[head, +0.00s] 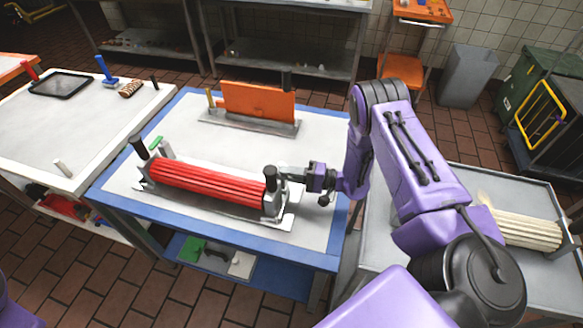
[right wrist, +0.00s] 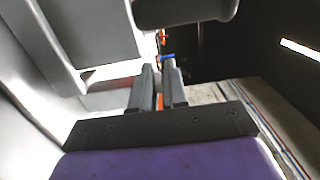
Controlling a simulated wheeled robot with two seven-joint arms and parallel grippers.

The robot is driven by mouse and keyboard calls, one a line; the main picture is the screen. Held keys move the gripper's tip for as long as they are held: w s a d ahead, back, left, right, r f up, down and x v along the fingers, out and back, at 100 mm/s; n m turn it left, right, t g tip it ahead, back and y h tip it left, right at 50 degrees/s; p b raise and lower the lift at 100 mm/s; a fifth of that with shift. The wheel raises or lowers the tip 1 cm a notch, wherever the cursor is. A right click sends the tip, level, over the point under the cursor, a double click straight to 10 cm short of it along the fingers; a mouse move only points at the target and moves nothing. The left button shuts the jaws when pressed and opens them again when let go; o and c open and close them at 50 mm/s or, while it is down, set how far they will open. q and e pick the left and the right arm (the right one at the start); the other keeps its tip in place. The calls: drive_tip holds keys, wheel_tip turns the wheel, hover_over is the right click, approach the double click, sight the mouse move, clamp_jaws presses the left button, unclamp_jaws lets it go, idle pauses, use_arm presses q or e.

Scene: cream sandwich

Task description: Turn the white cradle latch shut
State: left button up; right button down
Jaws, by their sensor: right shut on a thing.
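A red ribbed roller (head: 208,182) lies across a metal cradle (head: 290,222) on the blue-edged table. A black knob (head: 270,172) stands at the cradle's right end, and another black knob (head: 138,145) at its left end. My right gripper (head: 284,173) reaches in from the right, close beside the right end. Its jaws are shut on a small part there, apparently the white latch, mostly hidden by the fingers. In the right wrist view the gripper (right wrist: 158,85) has its fingers close together, next to a pale grey block (right wrist: 85,35). My left gripper is not in view.
An orange plate (head: 258,101) stands in a metal base behind the roller. A tray with a cream ribbed roller (head: 525,230) is at the right. The white table (head: 85,125) is at the left.

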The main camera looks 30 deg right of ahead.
drive_tip(key=shift+a+m+t+h, duration=0.25)
drive_tip(key=shift+m+t+h, duration=0.25)
drive_tip(key=shift+h, duration=0.15)
drive_tip(key=shift+a+m+t+h, duration=0.2)
drive_tip(key=shift+m+t+h, duration=0.3)
drive_tip(key=shift+h, duration=0.15)
drive_tip(key=c, duration=1.5)
unclamp_jaws()
drive_tip(key=shift+w, duration=0.1)
